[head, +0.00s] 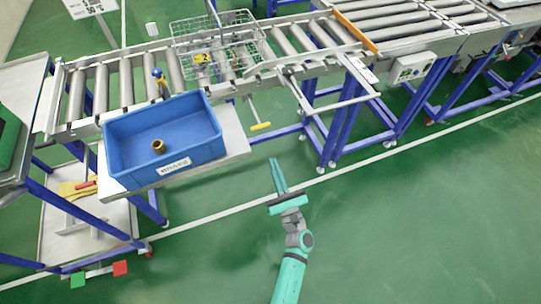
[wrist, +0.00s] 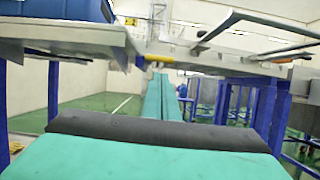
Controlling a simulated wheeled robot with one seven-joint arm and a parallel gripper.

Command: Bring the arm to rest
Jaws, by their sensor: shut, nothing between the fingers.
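My gripper (head: 278,175) is over the green floor in the middle of the head view, in front of the roller conveyor. Its long teal fingers lie close together and point away from me toward the conveyor frame. Nothing is between them. In the wrist view the shut fingers (wrist: 161,98) point forward, with the shelf edge above and to the left. My teal arm reaches up from the bottom edge of the head view.
A blue bin (head: 190,166) holding a brass-coloured part (head: 158,146) stands on a shelf (head: 236,140) left of my gripper. A wire basket (head: 235,45) sits on the roller conveyor (head: 112,82). A yellow-handled lever (head: 260,126) hangs nearby. The floor at right is clear.

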